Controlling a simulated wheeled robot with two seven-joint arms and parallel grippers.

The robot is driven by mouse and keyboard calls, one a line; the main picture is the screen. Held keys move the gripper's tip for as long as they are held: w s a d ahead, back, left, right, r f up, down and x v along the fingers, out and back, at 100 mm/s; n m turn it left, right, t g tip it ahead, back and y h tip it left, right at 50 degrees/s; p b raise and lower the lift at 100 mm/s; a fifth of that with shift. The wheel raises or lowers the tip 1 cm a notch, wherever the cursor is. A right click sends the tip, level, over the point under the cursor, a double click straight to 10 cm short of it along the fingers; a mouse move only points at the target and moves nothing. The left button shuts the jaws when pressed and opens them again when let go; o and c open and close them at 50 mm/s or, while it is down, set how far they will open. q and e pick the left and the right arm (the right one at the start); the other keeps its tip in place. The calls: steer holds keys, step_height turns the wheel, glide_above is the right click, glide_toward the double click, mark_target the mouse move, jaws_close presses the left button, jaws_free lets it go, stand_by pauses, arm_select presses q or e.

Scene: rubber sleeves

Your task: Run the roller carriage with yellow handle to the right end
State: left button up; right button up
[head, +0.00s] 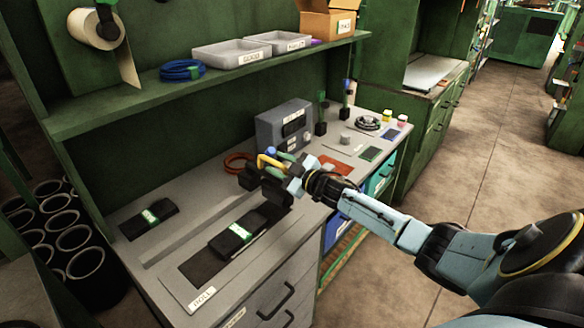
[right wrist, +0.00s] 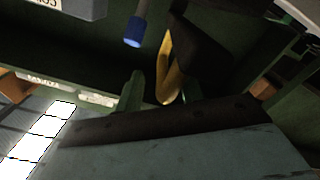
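The roller carriage (head: 250,180) is a dark block with a yellow handle (head: 265,161). It is at the back middle of the grey bench, partly hidden by my right gripper. My right gripper (head: 281,162) reaches in from the right at the handle. In the right wrist view, the yellow handle (right wrist: 168,72) is between the green fingers, with a gap beside the left finger, so the gripper looks open around it. A dark block (right wrist: 200,52) hides part of the right finger. My left gripper is not in view.
A black sleeve with a green label (head: 237,235) lies on the bench front, another (head: 150,214) at left. A grey box (head: 284,127) and small posts stand behind the gripper. A shelf (head: 150,100) with trays (head: 230,55) overhangs the bench back.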

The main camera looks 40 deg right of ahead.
steer(key=s+d, duration=0.2)
steer(key=s, duration=1.1)
steer(key=shift+d+p, duration=0.25)
steer(key=shift+p, duration=0.2)
steer(key=s+a+f+m+g+h, duration=0.15)
steer(key=s+f, duration=0.35)
steer(key=f, duration=0.5)
steer(key=s+f+m+g+h, duration=0.2)
steer(key=s+f+g, duration=0.15)
steer(key=f, duration=0.65)
steer(key=s+f+m+g+h, duration=0.15)
steer(key=s+f, duration=0.35)
steer(key=f, duration=0.6)
steer(key=s+a+f+g, duration=0.3)
steer(key=s+a+f, duration=0.3)
steer(key=s, duration=0.4)
steer(key=s+a+f+m+g+y+b, duration=0.1)
steer(key=s+a+f+g, duration=0.2)
steer(key=s+a+f, duration=0.3)
steer(key=s+a+f+g, duration=0.4)
steer(key=s+a+f, duration=0.2)
steer(key=s, duration=0.8)
steer(key=shift+s+a+f+m+y+b, duration=0.3)
steer(key=shift+s+a+f, duration=0.1)
steer(key=shift+a, duration=0.15)
steer(key=shift+c, duration=0.2)
